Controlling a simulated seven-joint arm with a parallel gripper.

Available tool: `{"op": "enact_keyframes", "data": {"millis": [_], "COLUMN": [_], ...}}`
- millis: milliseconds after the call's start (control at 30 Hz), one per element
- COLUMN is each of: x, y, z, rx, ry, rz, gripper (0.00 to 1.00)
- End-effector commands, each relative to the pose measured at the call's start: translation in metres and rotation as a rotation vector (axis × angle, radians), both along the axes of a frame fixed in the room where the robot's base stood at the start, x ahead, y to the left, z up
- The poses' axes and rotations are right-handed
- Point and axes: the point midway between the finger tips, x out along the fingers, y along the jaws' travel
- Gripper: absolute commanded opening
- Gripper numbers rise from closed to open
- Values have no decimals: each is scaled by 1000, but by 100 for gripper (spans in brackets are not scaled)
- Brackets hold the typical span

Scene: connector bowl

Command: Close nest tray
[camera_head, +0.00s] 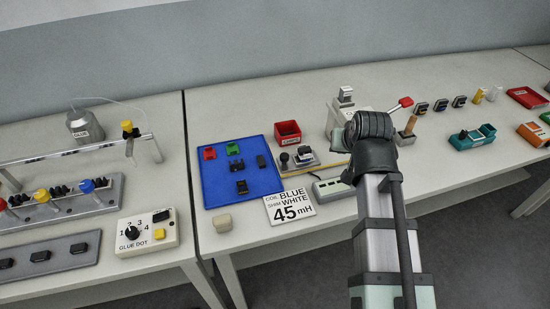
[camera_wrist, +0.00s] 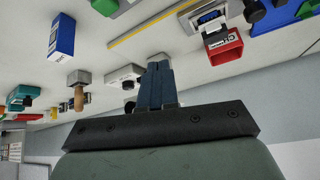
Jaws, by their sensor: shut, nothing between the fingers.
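What looks like the nest tray is a small grey fixture (camera_head: 297,165) with a black knob (camera_head: 284,157) and a dark part seated on it, right of the blue mat in the head view. In the wrist view it shows at the top right (camera_wrist: 203,22), with the black knob (camera_wrist: 254,11) beside it. I cannot tell whether it is pushed in or pulled out. My gripper (camera_wrist: 158,68) is shut and empty, apart from the fixture. In the head view my wrist hides most of the gripper, to the right of the fixture.
A red bin (camera_head: 288,133) stands behind the fixture; a yellow strip (camera_head: 322,168) runs along its front right. A blue mat (camera_head: 226,187) with small parts lies left. A sign (camera_head: 290,206) stands in front. A white press with a red lever (camera_head: 405,102) stands near my wrist.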

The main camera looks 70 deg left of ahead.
Motion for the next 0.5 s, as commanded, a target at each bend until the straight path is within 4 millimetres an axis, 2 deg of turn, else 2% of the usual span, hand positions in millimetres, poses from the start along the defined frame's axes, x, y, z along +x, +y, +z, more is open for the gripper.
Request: {"op": "enact_keyframes", "data": {"millis": [33, 500], "x": [-19, -160], "y": [6, 27], "z": [-1, 2], "rx": [-20, -179], "ry": [-24, -276], "rz": [26, 190], "gripper": [0, 0]}}
